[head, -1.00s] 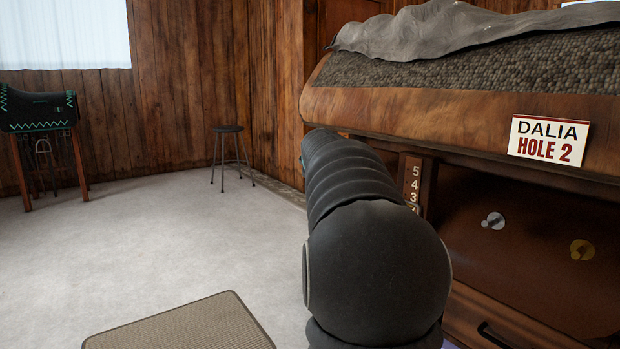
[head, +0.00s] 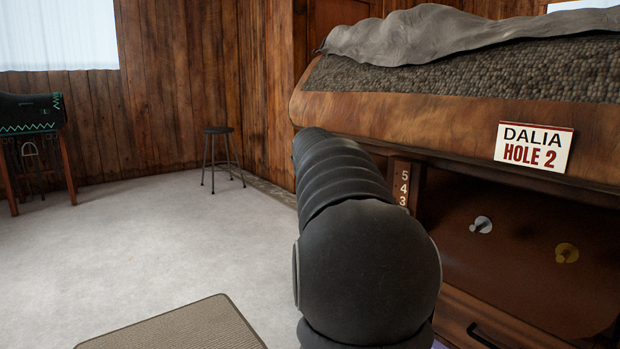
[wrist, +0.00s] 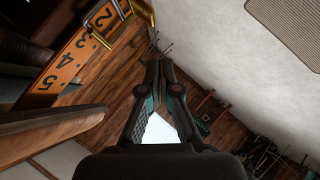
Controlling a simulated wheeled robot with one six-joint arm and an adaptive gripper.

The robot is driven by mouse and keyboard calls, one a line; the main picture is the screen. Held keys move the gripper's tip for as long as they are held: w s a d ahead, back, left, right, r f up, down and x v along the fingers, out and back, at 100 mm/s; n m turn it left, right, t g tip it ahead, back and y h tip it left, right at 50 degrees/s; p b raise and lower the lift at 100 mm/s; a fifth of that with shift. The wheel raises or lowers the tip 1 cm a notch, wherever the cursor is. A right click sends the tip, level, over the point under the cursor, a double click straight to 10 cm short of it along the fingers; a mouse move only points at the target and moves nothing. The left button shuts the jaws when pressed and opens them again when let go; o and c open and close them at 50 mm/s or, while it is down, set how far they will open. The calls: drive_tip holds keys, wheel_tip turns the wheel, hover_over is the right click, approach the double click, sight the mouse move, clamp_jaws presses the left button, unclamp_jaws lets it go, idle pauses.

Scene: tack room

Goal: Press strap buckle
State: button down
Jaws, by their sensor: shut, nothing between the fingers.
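In the head view the numbered strap (head: 403,187) shows partly behind my arm, with 5, 4 and 3 visible. There the buckle and my gripper are hidden. A sign (head: 534,147) reads "DALIA HOLE 2".
A wooden rack (head: 460,118) with a grey cloth (head: 440,30) on top stands at the right. Two round knobs, silver (head: 482,225) and brass (head: 567,253), sit on its dark panel. A stool (head: 219,131), saddle stand (head: 68,170) and mat (head: 180,330) stand around open floor.

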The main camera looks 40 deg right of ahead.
drive_tip(key=s+a+f+b, duration=0.2)
drive_tip(key=s+a, duration=0.4)
drive_tip(key=a, duration=0.5)
drive_tip(key=shift+s+b, duration=0.3)
drive_tip(key=shift+s, duration=0.05)
